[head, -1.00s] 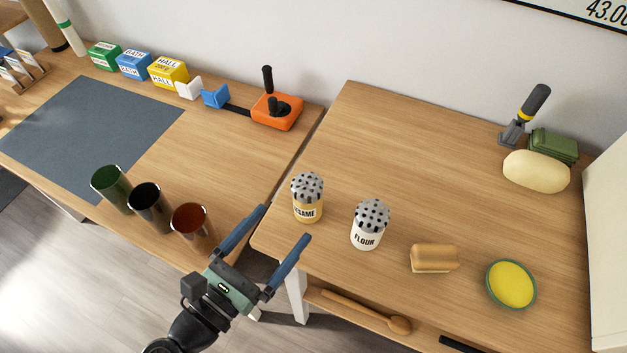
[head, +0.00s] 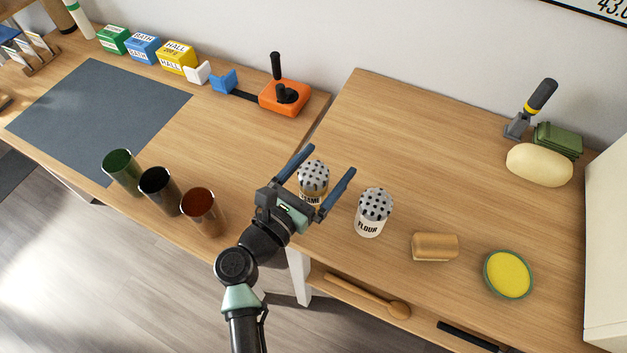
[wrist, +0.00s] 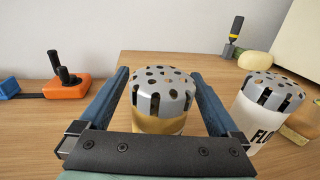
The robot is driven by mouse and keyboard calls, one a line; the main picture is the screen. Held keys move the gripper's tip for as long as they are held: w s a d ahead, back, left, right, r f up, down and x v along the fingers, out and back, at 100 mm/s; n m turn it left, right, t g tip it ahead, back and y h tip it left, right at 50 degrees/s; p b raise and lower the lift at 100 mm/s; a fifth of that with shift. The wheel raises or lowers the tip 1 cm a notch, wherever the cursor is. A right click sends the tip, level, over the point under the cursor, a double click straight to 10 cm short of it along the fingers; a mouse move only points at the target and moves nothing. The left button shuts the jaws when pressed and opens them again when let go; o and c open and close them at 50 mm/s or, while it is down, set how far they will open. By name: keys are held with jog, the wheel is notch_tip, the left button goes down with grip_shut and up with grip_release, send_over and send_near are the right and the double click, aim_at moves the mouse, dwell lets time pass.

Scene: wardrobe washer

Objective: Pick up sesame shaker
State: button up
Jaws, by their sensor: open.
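The sesame shaker (head: 314,177) stands upright near the left edge of the right-hand table, with a grey perforated cap and a yellowish body. My gripper (head: 326,162) is open, its two blue fingers on either side of the shaker. In the wrist view the shaker (wrist: 163,95) sits between the open fingers (wrist: 163,85), with a gap visible on both sides of the cap. Its lower body is hidden behind my gripper's palm.
The flour shaker (head: 373,212) stands close to the right of my right finger. A bread-like block (head: 435,247) and a yellow round dish (head: 508,274) lie farther right. Several cups, including a red-brown one (head: 201,212), stand on the left table. The table behind the shakers is clear.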

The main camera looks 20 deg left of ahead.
jog(key=shift+c, duration=0.3)
jog(key=c, duration=1.4)
